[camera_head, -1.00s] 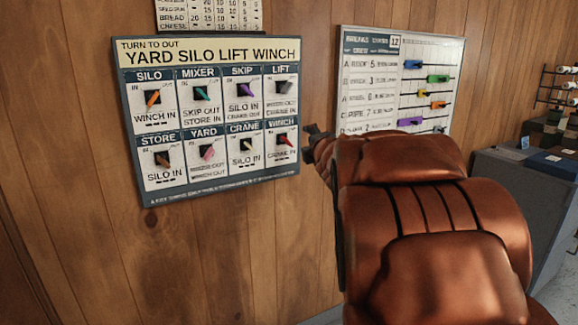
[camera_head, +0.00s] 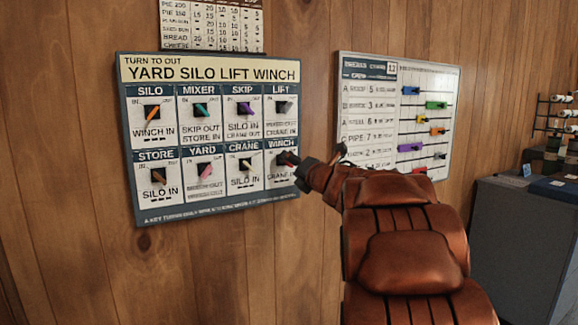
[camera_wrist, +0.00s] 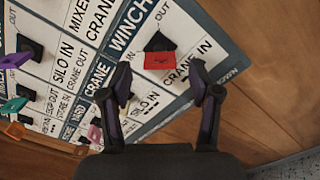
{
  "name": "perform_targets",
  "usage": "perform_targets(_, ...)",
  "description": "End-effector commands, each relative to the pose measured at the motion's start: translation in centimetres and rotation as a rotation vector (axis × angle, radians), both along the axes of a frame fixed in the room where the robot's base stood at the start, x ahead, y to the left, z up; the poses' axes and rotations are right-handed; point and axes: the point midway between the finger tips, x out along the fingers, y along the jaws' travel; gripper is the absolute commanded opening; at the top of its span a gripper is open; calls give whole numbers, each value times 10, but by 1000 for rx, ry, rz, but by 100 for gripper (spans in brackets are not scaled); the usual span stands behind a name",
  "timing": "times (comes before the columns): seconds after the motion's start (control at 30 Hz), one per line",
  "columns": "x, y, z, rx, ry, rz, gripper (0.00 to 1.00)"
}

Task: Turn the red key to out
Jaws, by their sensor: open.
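The red key (camera_wrist: 159,61) sits in a dark square lock under the WINCH label, at the lower right of the key board (camera_head: 230,211). Marks reading IN and OUT are beside its lock in the wrist view. My gripper (camera_wrist: 161,82) is open, its two dark fingers to either side of the red key in that picture, with nothing held. I cannot tell whether the fingertips touch the board. The board's header reads TURN TO OUT, YARD SILO LIFT WINCH.
Close by are the pink YARD key (camera_head: 205,171), the CRANE key (camera_head: 244,166) and the grey LIFT key (camera_head: 284,107). Orange, teal, purple and brown keys sit further left. A slider chart (camera_head: 385,61) hangs right of the board. A grey cabinet (camera_head: 520,230) stands at the right.

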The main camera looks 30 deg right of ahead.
Motion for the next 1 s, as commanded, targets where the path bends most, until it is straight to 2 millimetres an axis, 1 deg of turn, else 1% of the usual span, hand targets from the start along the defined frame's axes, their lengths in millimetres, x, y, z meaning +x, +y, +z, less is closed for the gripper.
perform_targets(0.1, 13, -1, -1, 1, 1, 0, 62)
perform_targets(0.3, 24, -2, 0, 2, 0, 1, 62)
perform_targets(0.67, 27, -2, 0, 2, 0, 0, 62)
perform_targets(1.0, 26, -2, 0, 2, 0, -1, 27)
